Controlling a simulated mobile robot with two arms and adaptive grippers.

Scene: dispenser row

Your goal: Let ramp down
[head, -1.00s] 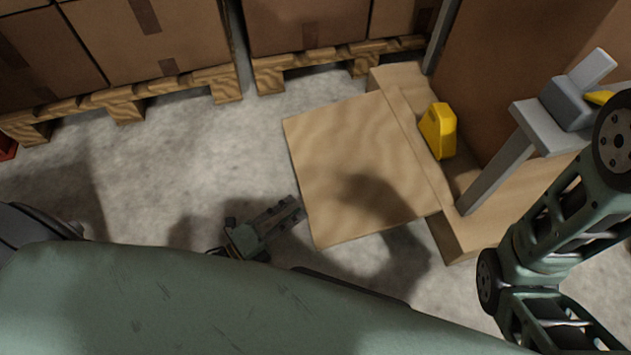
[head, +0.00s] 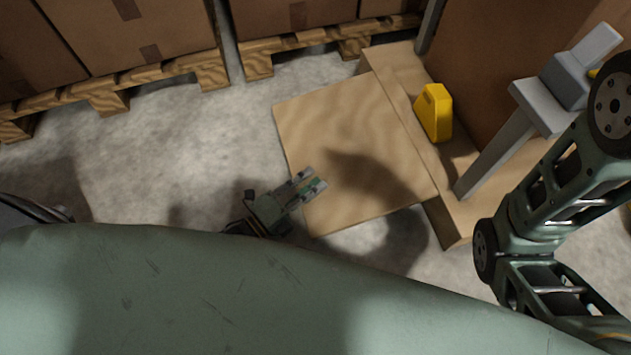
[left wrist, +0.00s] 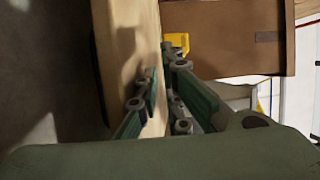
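The ramp looks to be the square wooden panel (head: 345,125), hinged-looking along its right edge to a low wooden platform (head: 395,75). Whether it is level or tilted is hard to tell from above. My left gripper (head: 315,180) overlaps the panel's left edge in the head view. In the left wrist view, the panel (left wrist: 122,25) runs upright through the picture. The fingers (left wrist: 165,100) stand apart, with part of the panel's edge showing between them; contact cannot be made out. My right arm comes in at the right, with its gripper out of view.
A yellow container (head: 434,112) stands on the platform beside a grey post (head: 495,155) with a block on top. Pallets (head: 110,97) of cardboard boxes (head: 130,35) line the back. Bare concrete floor (head: 190,140) lies left of the panel.

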